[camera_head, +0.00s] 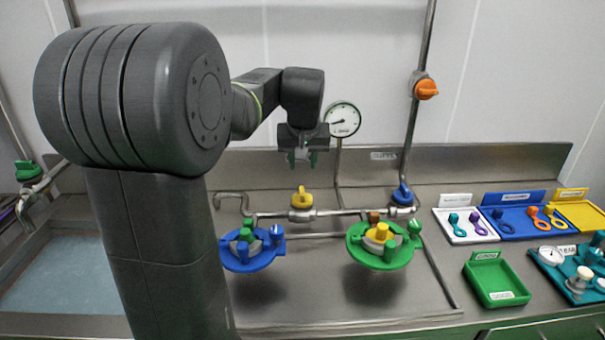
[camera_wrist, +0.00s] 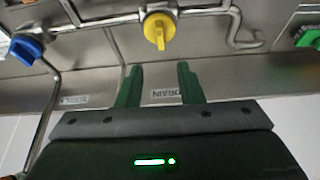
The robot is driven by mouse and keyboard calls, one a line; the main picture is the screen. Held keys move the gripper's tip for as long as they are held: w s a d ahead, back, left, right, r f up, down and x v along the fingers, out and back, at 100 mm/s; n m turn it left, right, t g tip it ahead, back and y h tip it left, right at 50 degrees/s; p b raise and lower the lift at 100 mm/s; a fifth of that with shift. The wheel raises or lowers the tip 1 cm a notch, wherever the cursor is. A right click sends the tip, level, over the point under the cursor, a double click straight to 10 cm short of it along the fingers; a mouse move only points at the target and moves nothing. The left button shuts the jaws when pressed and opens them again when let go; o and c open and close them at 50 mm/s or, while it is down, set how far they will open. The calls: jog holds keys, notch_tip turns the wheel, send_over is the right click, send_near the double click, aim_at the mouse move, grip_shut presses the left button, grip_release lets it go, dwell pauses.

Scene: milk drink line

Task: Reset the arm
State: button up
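My gripper (camera_head: 302,158) hangs in the air above the steel worktop, in front of the back wall, with its fingers pointing down. It also shows in the wrist view (camera_wrist: 158,82), where its two green fingers stand apart with nothing between them. The gripper is open and empty. My arm reaches from the left of the head view and bends down at the wrist. A yellow valve handle (camera_head: 302,198) sits on the pipe below the gripper, and it shows beyond the fingertips in the wrist view (camera_wrist: 159,30).
A blue fitting (camera_head: 240,262) and a green fitting (camera_head: 372,258) stand on the worktop below. A gauge (camera_head: 342,119) is close right of the gripper. A blue valve handle (camera_head: 402,194), an orange knob (camera_head: 426,89) and a green tray (camera_head: 497,285) are further right. A sink basin (camera_head: 60,275) lies left.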

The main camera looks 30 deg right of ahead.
aim_at(302, 191)
jog(key=shift+v, duration=0.8)
jog(key=shift+f, duration=0.15)
jog(key=x, duration=1.4)
jog(key=shift+s+n, duration=0.1)
jog(key=shift+n, duration=0.3)
jog(key=shift+r+m, duration=0.25)
jog(key=shift+m, duration=0.05)
